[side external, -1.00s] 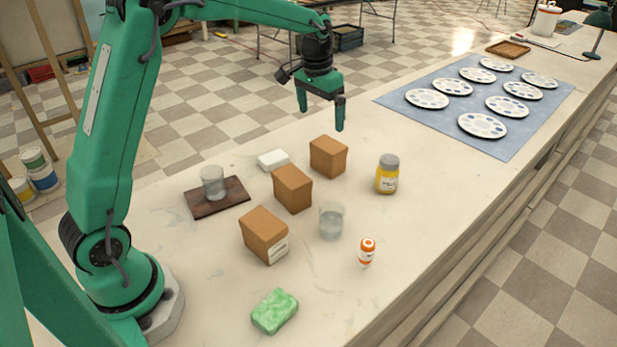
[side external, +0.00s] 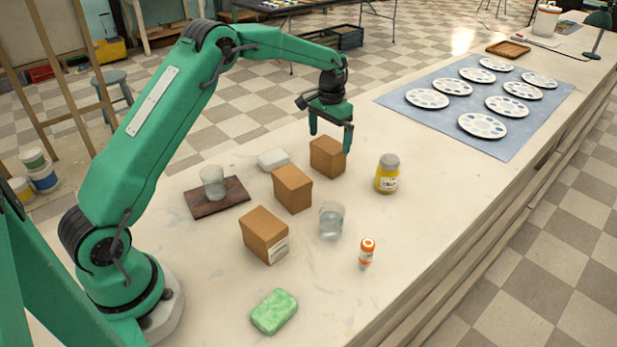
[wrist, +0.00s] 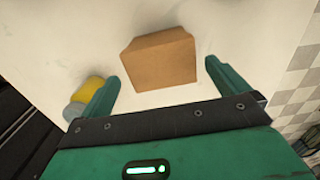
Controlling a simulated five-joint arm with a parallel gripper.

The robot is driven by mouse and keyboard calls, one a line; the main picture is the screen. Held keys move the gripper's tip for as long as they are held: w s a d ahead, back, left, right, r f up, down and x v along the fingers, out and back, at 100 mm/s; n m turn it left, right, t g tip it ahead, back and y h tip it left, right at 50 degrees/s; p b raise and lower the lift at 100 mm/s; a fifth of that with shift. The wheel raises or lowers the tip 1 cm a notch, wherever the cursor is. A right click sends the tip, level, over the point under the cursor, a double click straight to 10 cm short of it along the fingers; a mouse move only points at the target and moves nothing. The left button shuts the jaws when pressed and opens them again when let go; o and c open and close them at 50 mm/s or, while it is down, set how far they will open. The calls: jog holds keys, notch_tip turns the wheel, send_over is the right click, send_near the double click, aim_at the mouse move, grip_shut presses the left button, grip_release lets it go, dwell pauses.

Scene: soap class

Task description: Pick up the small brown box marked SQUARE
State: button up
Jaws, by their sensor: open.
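Three small brown boxes stand on the pale counter in the side view: a far one (side external: 326,158), a middle one (side external: 292,190) and a near one (side external: 264,236). The near box has a white label low on one side, too small to read. No mark shows on the other two. My gripper (side external: 331,138) is open and empty, its fingers pointing down at the far box. In the wrist view, my gripper (wrist: 160,88) has a brown box (wrist: 161,60) between and just beyond its open fingertips. I see no SQUARE mark on it.
A yellow jar (side external: 387,175) stands right of the far box. A water glass (side external: 331,220) and an orange-capped bottle (side external: 367,252) stand nearer. A white block (side external: 273,159), a glass on a dark board (side external: 236,193) and a green sponge (side external: 274,312) are around the boxes.

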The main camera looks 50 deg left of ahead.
aim_at(329, 144)
jog(key=shift+s+f, duration=0.1)
jog(key=shift+f, duration=3.5)
jog(key=c, duration=1)
jog(key=shift+o, duration=0.2)
jog(key=shift+r, duration=0.1)
jog(key=shift+r, duration=0.75)
notch_tip(329, 144, up, 2)
jog(key=shift+r, duration=0.2)
jog(key=s+d+r, duration=0.4)
jog(key=d+r, duration=0.3)
jog(key=d, duration=0.3)
jog(key=shift+s+d, duration=0.2)
jog(key=shift+d, duration=0.15)
